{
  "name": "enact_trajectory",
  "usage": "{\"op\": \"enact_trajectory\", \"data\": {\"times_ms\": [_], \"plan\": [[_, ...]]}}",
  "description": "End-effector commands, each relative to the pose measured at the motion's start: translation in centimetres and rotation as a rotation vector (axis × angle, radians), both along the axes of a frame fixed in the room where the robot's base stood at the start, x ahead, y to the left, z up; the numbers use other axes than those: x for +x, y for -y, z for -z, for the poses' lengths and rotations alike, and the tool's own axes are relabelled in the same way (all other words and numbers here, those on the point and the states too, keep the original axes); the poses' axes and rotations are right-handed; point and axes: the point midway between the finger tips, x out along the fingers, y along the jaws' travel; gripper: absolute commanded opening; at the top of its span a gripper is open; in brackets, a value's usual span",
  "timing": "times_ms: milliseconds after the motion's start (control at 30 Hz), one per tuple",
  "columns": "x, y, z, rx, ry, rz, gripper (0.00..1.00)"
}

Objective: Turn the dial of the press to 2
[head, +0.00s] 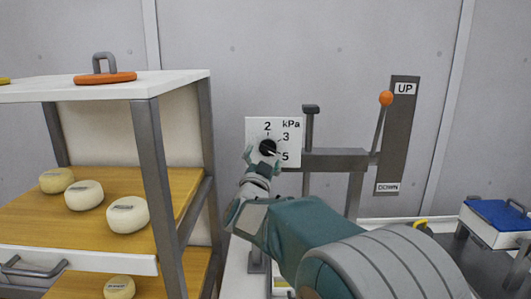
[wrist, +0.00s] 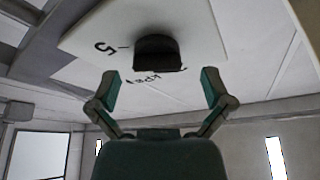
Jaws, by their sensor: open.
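The press dial (head: 268,147) is a black round knob on a white square plate (head: 256,130) marked 2, 3, 5 and kPa. A light pointer mark on the knob seems to face the 5, at lower right. My gripper (head: 262,157) is just in front of the plate, with its fingers spread at the knob's lower sides. In the wrist view the dark knob (wrist: 157,53) is ahead of and between the open fingertips of my gripper (wrist: 159,88), apart from them. Part of the plate's left side is hidden by a finger in the head view.
A lever with an orange ball (head: 386,98) stands by the UP/DOWN plate (head: 398,135) at right. A shelf (head: 150,88) with several pale cheeses stands at left. A blue-lidded box (head: 497,218) is at far right.

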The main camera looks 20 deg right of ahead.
Motion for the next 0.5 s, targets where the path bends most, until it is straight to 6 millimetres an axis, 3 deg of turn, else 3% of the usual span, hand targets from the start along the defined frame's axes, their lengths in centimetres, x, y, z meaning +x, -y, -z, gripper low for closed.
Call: {"op": "enact_trajectory", "data": {"times_ms": [133, 433, 467, 500], "plan": [[1.08, 0.86, -0.48, 0.000, 0.001, 0.001, 1.00], [1.35, 0.99, -0.57, 0.001, 0.000, 0.001, 1.00], [1.36, 0.99, -0.56, 0.001, 0.000, 0.001, 0.95], [1.35, 0.98, -0.56, 0.001, 0.000, 0.001, 0.78]]}}
